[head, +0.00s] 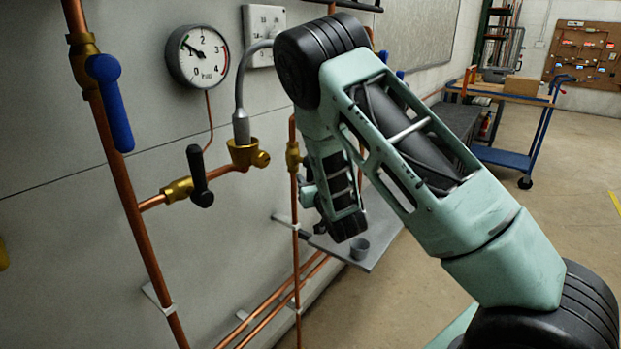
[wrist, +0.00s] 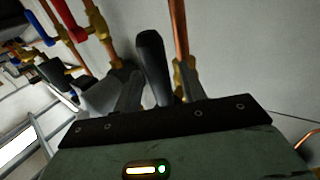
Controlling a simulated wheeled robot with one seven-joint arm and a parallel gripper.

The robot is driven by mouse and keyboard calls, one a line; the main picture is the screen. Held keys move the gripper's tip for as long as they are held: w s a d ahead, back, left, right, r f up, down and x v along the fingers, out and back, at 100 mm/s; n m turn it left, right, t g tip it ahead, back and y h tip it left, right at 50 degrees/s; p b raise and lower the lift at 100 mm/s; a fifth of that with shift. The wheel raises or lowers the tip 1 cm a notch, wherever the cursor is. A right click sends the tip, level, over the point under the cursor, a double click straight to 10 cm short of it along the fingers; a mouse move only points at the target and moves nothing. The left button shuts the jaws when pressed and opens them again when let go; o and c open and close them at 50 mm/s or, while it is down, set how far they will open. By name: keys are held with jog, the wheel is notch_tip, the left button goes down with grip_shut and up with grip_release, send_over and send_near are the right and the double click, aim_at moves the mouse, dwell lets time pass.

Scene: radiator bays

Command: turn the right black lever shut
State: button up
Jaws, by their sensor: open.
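In the wrist view, a black lever (wrist: 151,58) stands between the two spread fingers of my gripper (wrist: 158,84). The gripper is open, with room visible beside the lever; I cannot tell whether a finger touches it. The lever points up the picture, roughly alongside a copper pipe (wrist: 179,35) with a brass fitting. Its lower end is hidden by the gripper body. In the head view my arm hides this lever and the gripper's fingertips. Another black lever (head: 200,176) hangs on a brass valve (head: 177,190) at the left in the head view.
A blue lever (head: 110,102) sits on the left upright pipe. A round gauge (head: 198,56) and a grey cable to a brass valve body (head: 246,154) are on the wall. A low shelf with a small grey cup (head: 360,249) is below my arm.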

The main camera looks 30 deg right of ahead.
jog(key=shift+w+d, duration=0.1)
jog(key=shift+w, duration=0.15)
grip_shut()
